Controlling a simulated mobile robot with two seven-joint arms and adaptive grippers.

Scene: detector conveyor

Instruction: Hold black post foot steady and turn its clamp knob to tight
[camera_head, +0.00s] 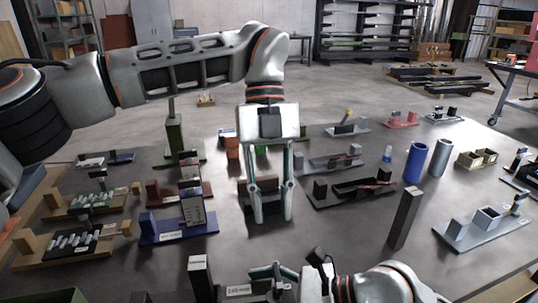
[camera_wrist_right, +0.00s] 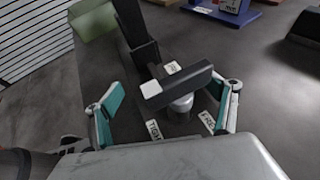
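The black post foot shows at the bottom of the head view, with its upright black post (camera_head: 200,280) and a white label. In the right wrist view the post (camera_wrist_right: 135,28) rises behind the clamp knob. The knob (camera_wrist_right: 178,86) is a dark bar with a white end on a grey round stem (camera_wrist_right: 181,104), with "TIGHT" and "FREE" labels nearby. My right gripper (camera_wrist_right: 167,108) is open, its teal fingers on either side of the knob, apart from it. My left gripper (camera_head: 273,220) points down, open and empty, mid-table beyond the post foot.
A blue stand (camera_head: 178,232) is left of my left gripper. A dark tall block (camera_head: 405,218) stands to the right, with blue (camera_head: 415,163) and grey (camera_head: 439,158) cylinders behind. Several other fixtures fill the table. Bare surface lies between the left gripper and the dark block.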

